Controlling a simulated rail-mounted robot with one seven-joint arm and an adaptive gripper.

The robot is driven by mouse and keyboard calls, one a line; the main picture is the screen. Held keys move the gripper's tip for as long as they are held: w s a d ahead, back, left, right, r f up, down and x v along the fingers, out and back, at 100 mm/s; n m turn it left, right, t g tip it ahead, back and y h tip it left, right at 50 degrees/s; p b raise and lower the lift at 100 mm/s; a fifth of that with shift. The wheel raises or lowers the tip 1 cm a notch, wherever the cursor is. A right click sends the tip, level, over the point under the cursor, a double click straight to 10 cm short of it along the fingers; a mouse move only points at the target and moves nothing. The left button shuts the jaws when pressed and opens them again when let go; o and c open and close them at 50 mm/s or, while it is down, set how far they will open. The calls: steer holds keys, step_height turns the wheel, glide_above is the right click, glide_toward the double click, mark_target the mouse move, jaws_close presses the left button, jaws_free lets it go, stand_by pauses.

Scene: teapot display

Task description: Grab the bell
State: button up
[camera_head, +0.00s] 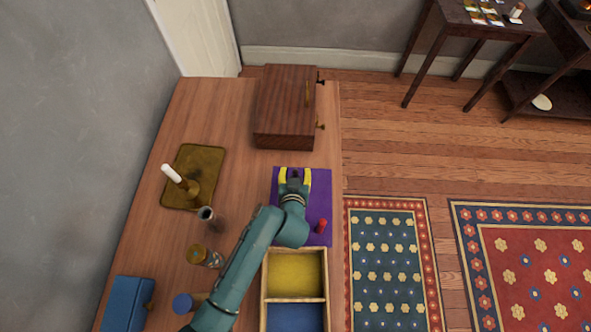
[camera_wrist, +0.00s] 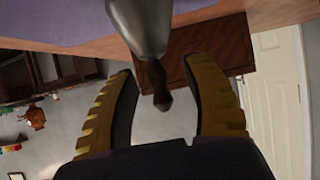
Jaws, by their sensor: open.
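The bell (camera_wrist: 143,22) shows in the wrist view as a grey metal body with a dark wooden handle. Its handle points into the gap between my fingers, with space visible on both sides. My gripper (camera_wrist: 157,70) is open, with one yellow-padded finger on each side of the handle. In the head view my gripper (camera_head: 295,174) is over the far part of the purple cloth (camera_head: 319,206). The bell cannot be made out there; my gripper and arm cover that spot.
A dark wooden box with handles (camera_head: 285,108) stands just beyond the cloth. A red object (camera_head: 321,226) lies on the cloth. A divided tray (camera_head: 295,250) is nearer. A candle holder on a brass tray (camera_head: 207,163), a grey cup (camera_head: 206,213) and a blue box (camera_head: 122,305) are to the left.

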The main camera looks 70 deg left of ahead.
steer(key=shift+c, duration=0.4)
jaws_close()
steer(key=shift+r, duration=0.1)
